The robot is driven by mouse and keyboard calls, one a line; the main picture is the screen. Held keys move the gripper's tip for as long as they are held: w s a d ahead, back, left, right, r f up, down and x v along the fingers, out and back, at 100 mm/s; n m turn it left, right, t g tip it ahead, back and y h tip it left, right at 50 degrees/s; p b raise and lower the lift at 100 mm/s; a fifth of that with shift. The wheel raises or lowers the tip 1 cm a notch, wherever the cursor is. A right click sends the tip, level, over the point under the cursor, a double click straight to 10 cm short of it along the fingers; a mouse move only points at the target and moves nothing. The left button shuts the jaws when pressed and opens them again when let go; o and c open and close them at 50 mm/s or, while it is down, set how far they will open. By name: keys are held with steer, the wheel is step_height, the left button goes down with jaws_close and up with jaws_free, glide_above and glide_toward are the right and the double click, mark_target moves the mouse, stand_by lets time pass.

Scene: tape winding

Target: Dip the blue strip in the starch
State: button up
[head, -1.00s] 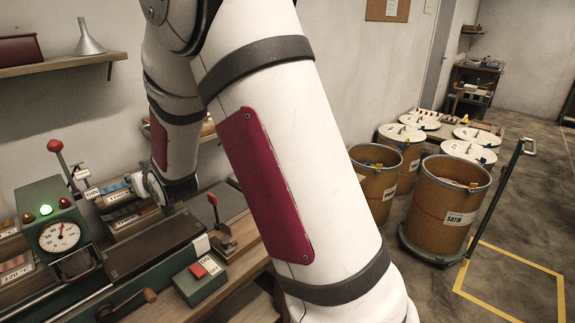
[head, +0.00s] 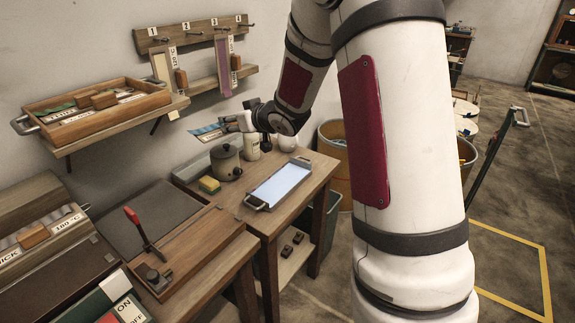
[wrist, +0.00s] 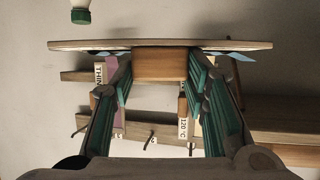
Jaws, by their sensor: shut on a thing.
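My gripper (head: 238,123) is shut on a wooden block (wrist: 160,64) fixed to a thin wooden bar (wrist: 110,45). The blue strip (head: 206,131) shows as a small blue and pale piece at the gripper's left in the head view. Bits of blue (wrist: 240,55) also show under the bar in the wrist view; the rest is hidden.
A wall rack (head: 195,35) with hanging strips and a shelf with a wooden tray (head: 40,118) are behind. Drums stand to the right.

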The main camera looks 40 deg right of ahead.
steer(key=shift+s+d+f+n+g+y+b, duration=0.1)
steer(key=shift+s+d+f+n+y+b, duration=0.4)
steer(key=shift+s+d+f+b, duration=1.45)
steer(key=shift+s+d+f+n+g+y+b, duration=0.1)
steer(key=shift+s+d+f+n+y+b, duration=0.35)
steer(key=shift+d+f+b, duration=2.5)
steer(key=shift+s+d+f+n+g+y+b, duration=0.1)
steer(key=shift+s+d+f+n+y+b, duration=0.35)
steer(key=shift+s+d+f+b, duration=2)
steer(key=shift+w+a+f+b, duration=0.2)
steer(key=shift+w+a+f, duration=0.15)
steer(key=shift+f, duration=0.8)
steer(key=shift+w+a+f+b, duration=0.15)
steer(key=shift+w+a+f, duration=0.25)
steer(key=shift+f, duration=0.75)
steer(key=shift+w+a+f+b, duration=0.2)
steer(key=shift+w+f, duration=0.25)
steer(key=shift+f, duration=0.7)
steer(key=shift+s+f, duration=0.2)
steer(key=shift+f, duration=0.55)
steer(key=shift+r, duration=0.1)
steer(key=shift+w+r+p, duration=0.1)
steer(key=shift+r+p, duration=3.05)
steer(key=shift+p, duration=0.5)
